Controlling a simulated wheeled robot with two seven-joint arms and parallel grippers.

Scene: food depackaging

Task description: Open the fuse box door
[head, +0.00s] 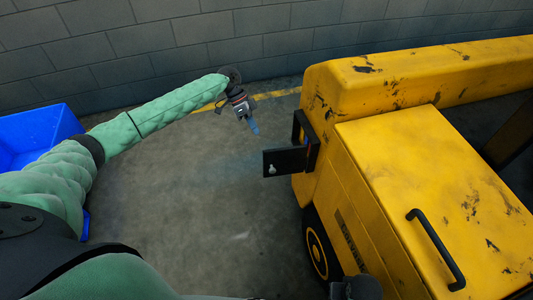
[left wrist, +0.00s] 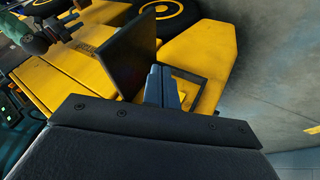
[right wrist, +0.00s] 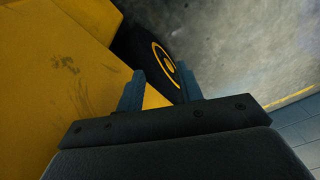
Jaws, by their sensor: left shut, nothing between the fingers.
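The fuse box door (head: 283,162) is a dark flat panel with a small pale latch. It stands out from the side of the yellow machine (head: 350,92), swung open. The dark fuse box frame (head: 296,124) shows behind it, its inside mostly hidden. My left gripper (head: 255,128) is shut and empty, in the air left of the door and apart from it in the head view. In the left wrist view the door (left wrist: 135,48) stands beside the shut fingertips (left wrist: 161,74). My right gripper (right wrist: 160,85) is open and empty, near the machine's yellow side and wheel.
The yellow machine has a black handle (head: 436,250) on top and a wheel (head: 318,250) below. A blue bin (head: 38,132) is at the left. A grey block wall (head: 150,50) runs along the back. The concrete floor (head: 200,205) left of the machine is clear.

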